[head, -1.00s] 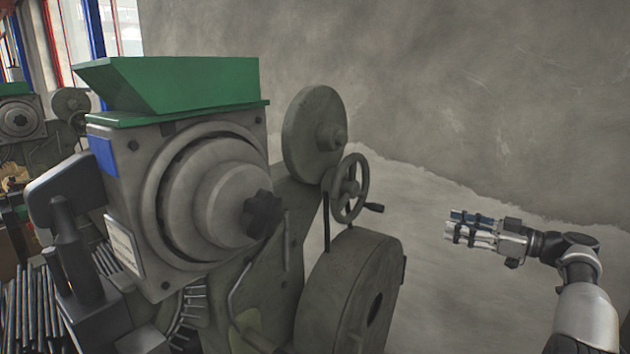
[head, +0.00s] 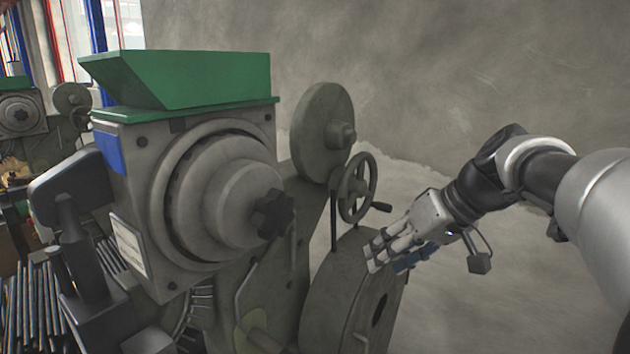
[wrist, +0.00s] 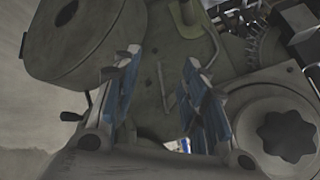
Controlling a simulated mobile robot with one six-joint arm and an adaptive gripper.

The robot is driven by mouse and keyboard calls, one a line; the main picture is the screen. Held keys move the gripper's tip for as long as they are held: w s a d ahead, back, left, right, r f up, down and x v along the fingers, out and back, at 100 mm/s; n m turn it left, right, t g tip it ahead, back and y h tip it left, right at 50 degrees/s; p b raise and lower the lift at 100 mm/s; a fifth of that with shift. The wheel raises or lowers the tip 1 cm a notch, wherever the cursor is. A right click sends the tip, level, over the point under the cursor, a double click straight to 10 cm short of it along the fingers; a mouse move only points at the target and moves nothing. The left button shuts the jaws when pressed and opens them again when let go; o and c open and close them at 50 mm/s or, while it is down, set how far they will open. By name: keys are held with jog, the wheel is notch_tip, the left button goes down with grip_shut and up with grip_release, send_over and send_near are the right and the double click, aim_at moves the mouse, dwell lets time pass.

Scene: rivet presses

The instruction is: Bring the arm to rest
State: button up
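My gripper (head: 385,258) is at the right in the head view, its fingers pointing down and left. It overlaps the upper right of the press's large round drum (head: 345,290) in the picture; I cannot tell how near it is. In the wrist view my gripper (wrist: 160,95) shows two blue-padded fingers set apart with nothing held between them. Beyond them are the press body and the drum (wrist: 75,40). The arm reaches in from the right edge of the head view.
The rivet press (head: 200,190) with a green hopper (head: 190,80) fills the left and middle. Its handwheel (head: 357,188) stands just left of my gripper. Rods (head: 35,310) lie at the lower left. A grey wall (head: 450,70) is behind; floor at the right is open.

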jog(key=s+f+m+h, duration=0.1)
jog(key=s+f, duration=0.3)
jog(key=s, duration=0.5)
jog(key=s+f+m+h, duration=0.1)
jog(key=s+f+h, duration=0.2)
jog(key=s, duration=0.6)
jog(key=s+f+m+h, duration=0.1)
jog(key=s+f, duration=0.4)
jog(key=s, duration=0.3)
jog(key=shift+s+d+h, duration=0.4)
jog(key=shift+d, duration=0.05)
jog(key=shift+f, duration=0.1)
jog(key=shift+c, duration=0.8)
jog(key=shift+a, duration=0.1)
